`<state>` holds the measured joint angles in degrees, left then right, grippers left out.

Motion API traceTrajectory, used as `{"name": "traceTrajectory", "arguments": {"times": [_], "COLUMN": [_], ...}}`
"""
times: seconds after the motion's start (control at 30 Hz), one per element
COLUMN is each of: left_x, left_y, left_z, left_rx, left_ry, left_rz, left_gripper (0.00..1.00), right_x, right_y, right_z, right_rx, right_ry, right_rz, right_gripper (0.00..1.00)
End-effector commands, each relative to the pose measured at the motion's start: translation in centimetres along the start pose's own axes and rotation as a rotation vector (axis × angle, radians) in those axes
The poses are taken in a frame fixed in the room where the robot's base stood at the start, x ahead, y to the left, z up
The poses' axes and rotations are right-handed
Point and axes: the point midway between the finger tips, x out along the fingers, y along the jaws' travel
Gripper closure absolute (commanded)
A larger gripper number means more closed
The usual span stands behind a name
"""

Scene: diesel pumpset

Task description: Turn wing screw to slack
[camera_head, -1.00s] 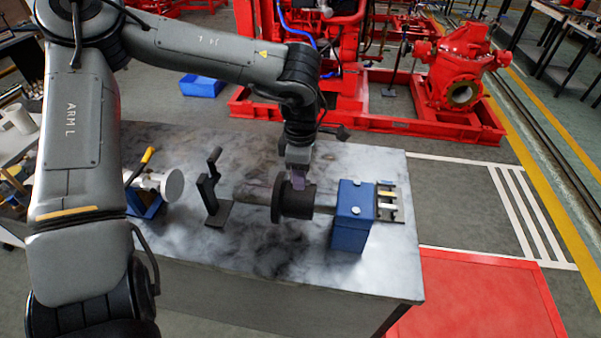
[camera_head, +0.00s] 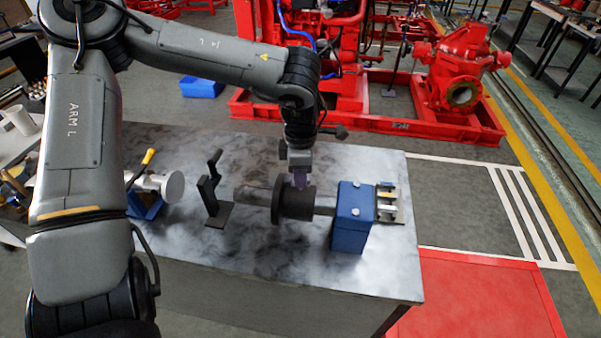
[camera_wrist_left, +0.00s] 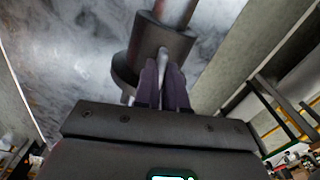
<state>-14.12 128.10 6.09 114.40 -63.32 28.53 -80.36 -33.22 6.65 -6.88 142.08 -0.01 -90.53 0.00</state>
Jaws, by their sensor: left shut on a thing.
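A dark flanged coupling (camera_head: 296,203) sits on a horizontal shaft (camera_head: 325,204) above the grey metal table. In the left wrist view the coupling (camera_wrist_left: 172,40) lies just past my fingertips. My left gripper (camera_head: 300,184) reaches down from above to the top of the coupling. In the left wrist view its dark purple fingers (camera_wrist_left: 163,72) are shut on a slim pale grey piece, the wing screw (camera_wrist_left: 163,55), at the coupling's side. The fingers hide most of the screw. My right gripper is in neither view.
A blue block (camera_head: 352,216) holds the shaft's right end, with a metal bracket (camera_head: 390,204) beside it. A black upright stand (camera_head: 211,190) is left of the coupling. The table's front (camera_head: 260,262) is clear. Red machinery (camera_head: 330,60) stands behind.

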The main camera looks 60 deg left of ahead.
Motion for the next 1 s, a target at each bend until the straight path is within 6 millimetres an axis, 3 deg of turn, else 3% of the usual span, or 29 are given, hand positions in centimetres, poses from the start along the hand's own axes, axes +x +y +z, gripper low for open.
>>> {"name": "traceTrajectory", "arguments": {"times": [0.4, 1.0], "left_x": [-0.2, -0.1], "left_y": [0.0, 0.0], "left_z": [0.0, 0.1], "left_rx": [-0.365, -0.934], "left_ry": [0.001, -0.001], "left_rz": [-0.001, -0.002], "left_gripper": [1.00, 1.00], "right_x": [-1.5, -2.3], "right_y": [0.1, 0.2], "right_z": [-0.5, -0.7], "right_rx": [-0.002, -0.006], "right_ry": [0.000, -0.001], "right_rz": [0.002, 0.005], "right_gripper": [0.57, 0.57]}}
